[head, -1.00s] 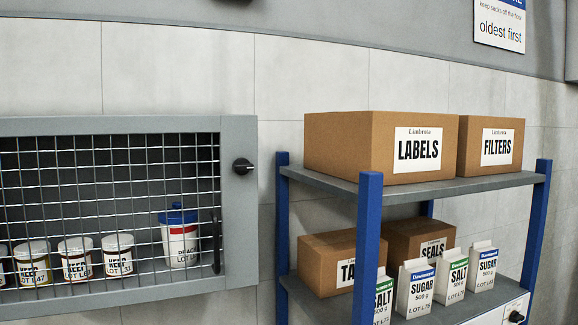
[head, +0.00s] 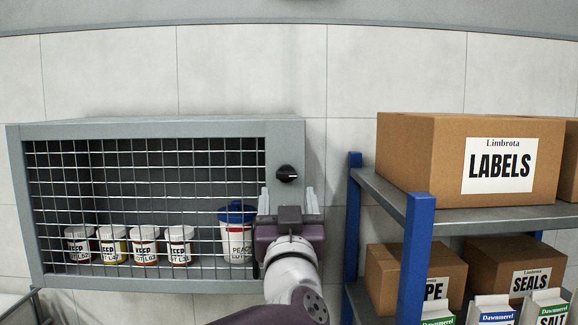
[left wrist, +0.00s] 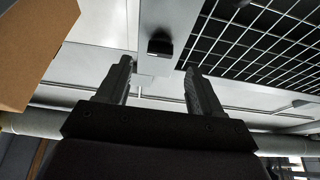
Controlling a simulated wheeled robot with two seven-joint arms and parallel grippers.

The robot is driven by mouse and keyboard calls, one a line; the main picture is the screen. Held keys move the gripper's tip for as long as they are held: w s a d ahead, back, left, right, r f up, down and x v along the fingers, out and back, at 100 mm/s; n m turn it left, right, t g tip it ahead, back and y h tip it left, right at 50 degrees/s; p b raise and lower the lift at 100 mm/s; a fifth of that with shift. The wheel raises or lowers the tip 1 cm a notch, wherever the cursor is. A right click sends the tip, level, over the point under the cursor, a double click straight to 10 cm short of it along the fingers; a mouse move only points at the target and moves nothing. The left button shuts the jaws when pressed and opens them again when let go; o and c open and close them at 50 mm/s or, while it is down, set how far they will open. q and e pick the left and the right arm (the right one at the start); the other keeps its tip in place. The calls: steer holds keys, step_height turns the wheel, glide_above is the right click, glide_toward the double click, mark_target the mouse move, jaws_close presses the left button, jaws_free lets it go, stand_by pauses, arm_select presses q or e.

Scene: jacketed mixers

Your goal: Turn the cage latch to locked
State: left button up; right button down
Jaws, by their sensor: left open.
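The cage (head: 155,131) is a grey box with a wire mesh front, mounted on the wall. The cage latch (head: 288,174) is a black round knob on the grey frame right of the mesh. Its pale mark points sideways in the head view. My left gripper (head: 287,200) is open just below the latch, its two fingers pointing up and spread to either side. In the left wrist view the latch (left wrist: 160,45) shows ahead of and between the open fingertips (left wrist: 157,75), apart from them. My right gripper is not in view.
Behind the mesh stand several white jars (head: 145,247) and a blue-lidded tub (head: 237,240), partly hidden by my gripper. A blue-posted shelf (head: 415,255) with cardboard boxes (head: 440,150) stands close on the right. Bare wall lies between cage and shelf.

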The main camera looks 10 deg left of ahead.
mark_target(286, 178)
arm_select(q)
steer(key=p+x, duration=0.2)
steer(key=x, duration=0.3)
steer(key=shift+d, duration=0.15)
steer(key=shift+w+a, duration=0.15)
steer(key=shift+a, duration=0.3)
steer(key=shift+d, duration=0.2)
steer(key=shift+w+d, duration=0.1)
steer(key=shift+d, duration=0.05)
steer(key=shift+c, duration=0.9)
steer(key=c, duration=0.6)
steer(key=shift+c, duration=1.4)
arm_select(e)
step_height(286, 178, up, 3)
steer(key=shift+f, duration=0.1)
